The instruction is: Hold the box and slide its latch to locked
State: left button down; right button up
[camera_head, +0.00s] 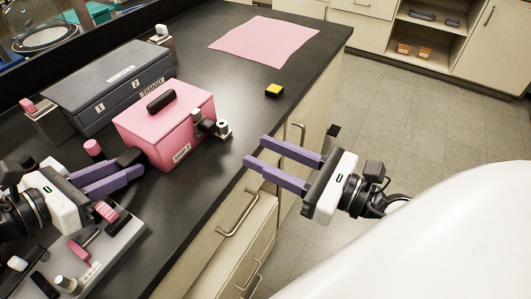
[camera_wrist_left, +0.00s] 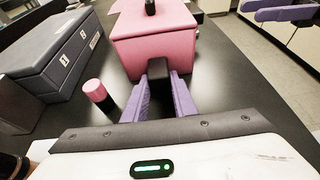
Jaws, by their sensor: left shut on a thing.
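The pink box (camera_head: 160,135) stands on the dark bench with its lid closed and a black handle (camera_head: 161,100) on top. It also shows in the left wrist view (camera_wrist_left: 155,50). A grey and black latch piece (camera_head: 208,124) sits on its right side, beside a small metal post (camera_head: 222,127). My left gripper (camera_head: 135,166) is shut on a black side grip (camera_wrist_left: 157,67) at the box's left side. My right gripper (camera_head: 256,151) is open and empty in front of the bench edge, right of the latch and apart from it. The latch's exact position is too small to tell.
A dark grey numbered case (camera_head: 110,85) stands behind the box. A pink-capped cylinder (camera_wrist_left: 97,92) is left of my left gripper. A tray (camera_head: 118,243) with small tools lies at front left. A yellow-black block (camera_head: 274,90) and pink mat (camera_head: 262,42) lie farther back; bench between is clear.

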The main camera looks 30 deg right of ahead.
dwell(0.4)
pick_arm(q)
jog(key=c, duration=1.4)
grip_release()
jog(key=shift+s+f, duration=0.1)
jog(key=shift+f, duration=0.05)
jog(key=v, duration=1.1)
jog(key=shift+s+a+r, duration=0.1)
jog(key=shift+a+r, duration=0.3)
jog(key=shift+r, duration=0.05)
jog(key=shift+r, duration=0.1)
